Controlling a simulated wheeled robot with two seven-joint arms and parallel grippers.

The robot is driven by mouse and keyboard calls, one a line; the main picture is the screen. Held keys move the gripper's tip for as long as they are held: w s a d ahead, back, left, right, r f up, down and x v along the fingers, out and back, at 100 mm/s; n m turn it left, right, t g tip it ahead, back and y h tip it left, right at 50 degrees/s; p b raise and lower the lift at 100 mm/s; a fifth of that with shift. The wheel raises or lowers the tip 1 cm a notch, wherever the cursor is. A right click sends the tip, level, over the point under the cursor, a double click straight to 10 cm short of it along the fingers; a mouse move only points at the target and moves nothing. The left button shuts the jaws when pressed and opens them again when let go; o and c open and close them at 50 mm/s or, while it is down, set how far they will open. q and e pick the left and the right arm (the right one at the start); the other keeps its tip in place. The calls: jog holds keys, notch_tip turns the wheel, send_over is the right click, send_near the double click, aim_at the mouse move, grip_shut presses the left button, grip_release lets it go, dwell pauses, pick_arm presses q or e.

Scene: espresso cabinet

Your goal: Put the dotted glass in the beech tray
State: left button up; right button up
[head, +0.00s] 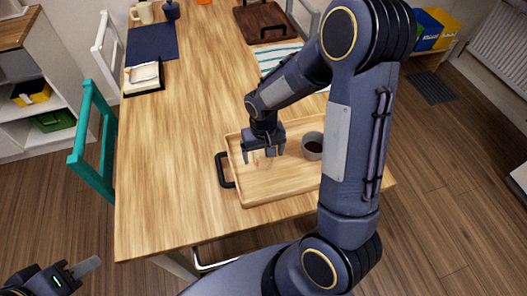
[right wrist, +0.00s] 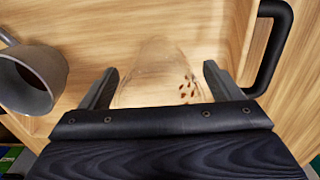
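The dotted glass (right wrist: 158,80) is clear with small red-brown dots. In the right wrist view it is between the fingers of my right gripper (right wrist: 160,82), with a narrow gap showing on each side. My right gripper, also in the head view (head: 264,155), is open and low over the left part of the beech tray (head: 270,188). The glass appears to stand inside the tray; in the head view it is hardly visible. My left gripper (head: 82,270) is at the lower left, away from the table; its opening is unclear.
A grey mug (head: 312,146) with dark contents stands in the tray, right of my right gripper; it also shows in the right wrist view (right wrist: 30,80). The tray has a black handle (head: 225,170). A teal chair (head: 92,140) is at the left. The table's left-middle area is clear.

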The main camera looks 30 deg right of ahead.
jog(key=shift+r, duration=0.1)
notch_tip(320, 180, up, 12)
jog(key=s+a+r+t+y, duration=0.2)
jog(key=s+r, duration=0.1)
jog(key=s, duration=0.5)
jog(key=s+a+r+n+t+y, duration=0.1)
jog(key=s+a+r+t, duration=0.1)
jog(key=s, duration=0.7)
jog(key=shift+r+t+y+p, duration=0.45)
jog(key=shift+r+t, duration=0.35)
jog(key=shift+r, duration=0.15)
